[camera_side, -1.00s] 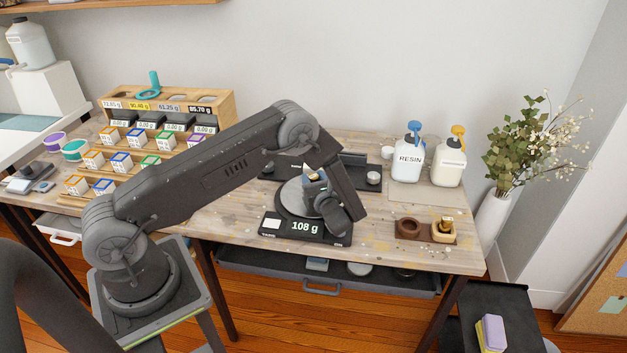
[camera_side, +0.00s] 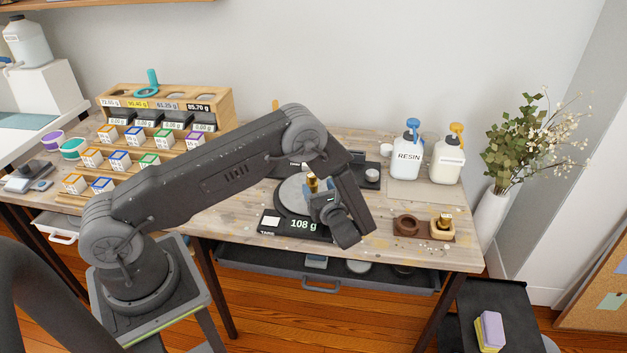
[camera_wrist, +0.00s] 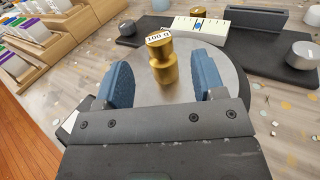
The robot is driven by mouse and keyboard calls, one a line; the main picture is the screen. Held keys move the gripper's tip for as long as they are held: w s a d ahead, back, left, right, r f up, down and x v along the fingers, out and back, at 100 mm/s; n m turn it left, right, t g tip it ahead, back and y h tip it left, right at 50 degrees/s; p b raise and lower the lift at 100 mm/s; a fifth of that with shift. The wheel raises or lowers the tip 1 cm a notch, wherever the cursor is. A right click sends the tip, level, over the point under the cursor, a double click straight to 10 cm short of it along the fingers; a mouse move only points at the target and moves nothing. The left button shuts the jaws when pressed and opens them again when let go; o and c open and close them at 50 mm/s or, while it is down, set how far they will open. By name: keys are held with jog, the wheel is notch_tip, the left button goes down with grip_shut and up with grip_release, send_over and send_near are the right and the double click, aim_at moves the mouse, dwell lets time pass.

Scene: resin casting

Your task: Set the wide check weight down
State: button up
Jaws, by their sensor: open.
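A brass check weight (camera_wrist: 164,62), labelled 100 g on top, stands upright on the round grey pan (camera_wrist: 225,70) of a black scale. It also shows in the side view (camera_side: 312,183). The scale display (camera_side: 303,225) reads 108 g. My gripper (camera_wrist: 163,80) is open, with one blue finger on each side of the weight. Gaps show between both fingers and the brass in the wrist view. In the side view my gripper (camera_side: 322,198) hides the near right part of the scale.
A dark tray with a white level bar (camera_wrist: 197,28) lies behind the pan. A rack of cubes is at the left.

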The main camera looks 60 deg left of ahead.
jog(key=v, duration=0.6)
jog(key=shift+s+d, duration=0.1)
jog(key=shift+d, duration=0.1)
jog(key=s+r+n+g+h, duration=0.35)
jog(key=s+r+n, duration=0.2)
jog(key=r, duration=0.35)
jog(key=s+r+n+g+h, duration=0.2)
jog(key=s+r+n+h, duration=0.3)
jog(key=r, duration=0.4)
jog(key=s+d+r+n+t+h, duration=0.6)
jog(key=s+d+r+n+h, duration=0.2)
jog(key=s, duration=0.5)
notch_tip(320, 180, up, 2)
jog(key=shift+s+r+n+h, duration=0.25)
jog(key=shift+n+h, duration=0.2)
jog(key=shift+n, duration=0.8)
